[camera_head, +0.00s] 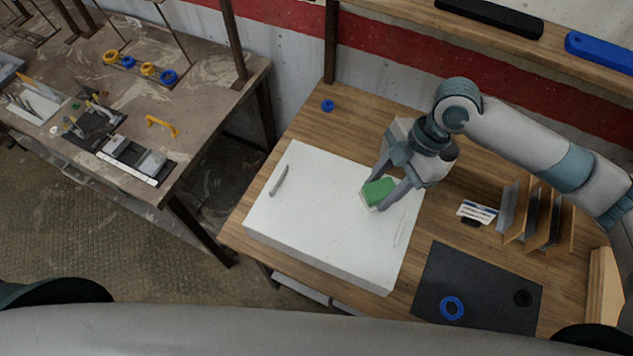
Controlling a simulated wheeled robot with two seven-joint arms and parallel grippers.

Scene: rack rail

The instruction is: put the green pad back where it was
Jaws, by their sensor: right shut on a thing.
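The green pad (378,191), with a pale underside, is over the right part of a white board (318,215) on the wooden table. My right gripper (381,192) comes in from the right and is shut on the pad, one finger at each side. I cannot tell whether the pad touches the board or hangs just above it. A small grey stick (278,180) lies on the board's left part, and a thin pale line or rod (401,226) shows near its right edge. My left gripper is not in view.
A dark mat (470,295) with a blue ring (452,308) and a black ring (522,298) lies front right. A cluttered second table (200,100) is left.

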